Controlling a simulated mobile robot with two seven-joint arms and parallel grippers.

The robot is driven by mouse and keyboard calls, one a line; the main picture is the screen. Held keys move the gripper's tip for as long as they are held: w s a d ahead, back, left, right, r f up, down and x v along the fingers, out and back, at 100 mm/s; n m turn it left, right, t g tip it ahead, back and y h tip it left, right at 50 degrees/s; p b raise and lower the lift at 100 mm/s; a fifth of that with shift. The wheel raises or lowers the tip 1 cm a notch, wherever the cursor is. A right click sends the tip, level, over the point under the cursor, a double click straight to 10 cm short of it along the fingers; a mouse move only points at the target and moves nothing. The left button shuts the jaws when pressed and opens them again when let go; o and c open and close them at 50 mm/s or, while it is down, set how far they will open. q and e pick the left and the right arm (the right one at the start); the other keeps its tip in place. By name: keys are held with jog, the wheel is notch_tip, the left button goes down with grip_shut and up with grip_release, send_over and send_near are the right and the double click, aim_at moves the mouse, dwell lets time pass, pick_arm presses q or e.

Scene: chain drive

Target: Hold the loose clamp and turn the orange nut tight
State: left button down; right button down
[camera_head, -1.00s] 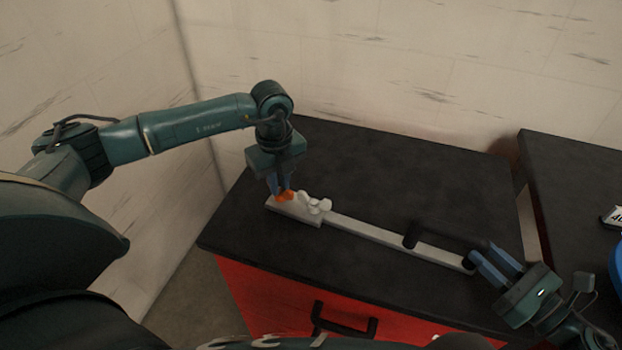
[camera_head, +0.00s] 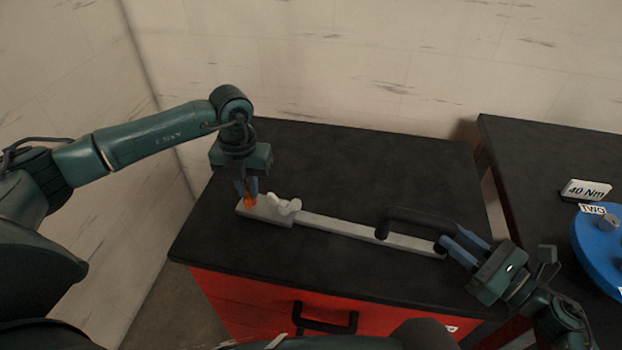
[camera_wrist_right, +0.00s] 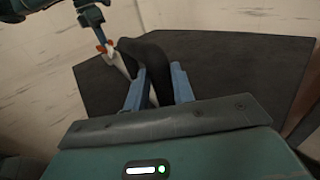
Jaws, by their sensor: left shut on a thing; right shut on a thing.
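A long pale bar (camera_head: 345,229), apparently the clamp, lies on the black top. Its left end has a thicker block with white wing-like knobs (camera_head: 285,206). The orange nut (camera_head: 250,203) sits at the block's far left; it shows small in the right wrist view (camera_wrist_right: 104,48). My left gripper (camera_head: 248,197) points down and is shut on the orange nut, hiding part of it. A black arched handle (camera_head: 425,217) rises from the bar's right part. My right gripper (camera_head: 453,236) is shut on the handle's right side; in the right wrist view the handle (camera_wrist_right: 152,62) passes between its fingers.
The bar rests on a black-topped red cabinet (camera_head: 330,150) with free room behind the bar. To the right, a second black top (camera_head: 530,150) carries a "40 Nm" sign (camera_head: 586,190) and a round blue thing (camera_head: 600,245) labelled "TWO". A wall stands behind.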

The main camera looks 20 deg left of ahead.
pick_arm(q)
jog(key=m, duration=0.6)
jog(key=shift+r+m, duration=0.1)
jog(key=shift+m, duration=0.2)
jog(key=m, duration=1.2)
jog(key=shift+m, duration=0.4)
jog(key=m, duration=0.3)
jog(key=shift+m, duration=1.3)
jog(key=shift+d+m, duration=0.1)
jog(key=shift+m, duration=0.2)
jog(key=c, duration=1.4)
grip_release()
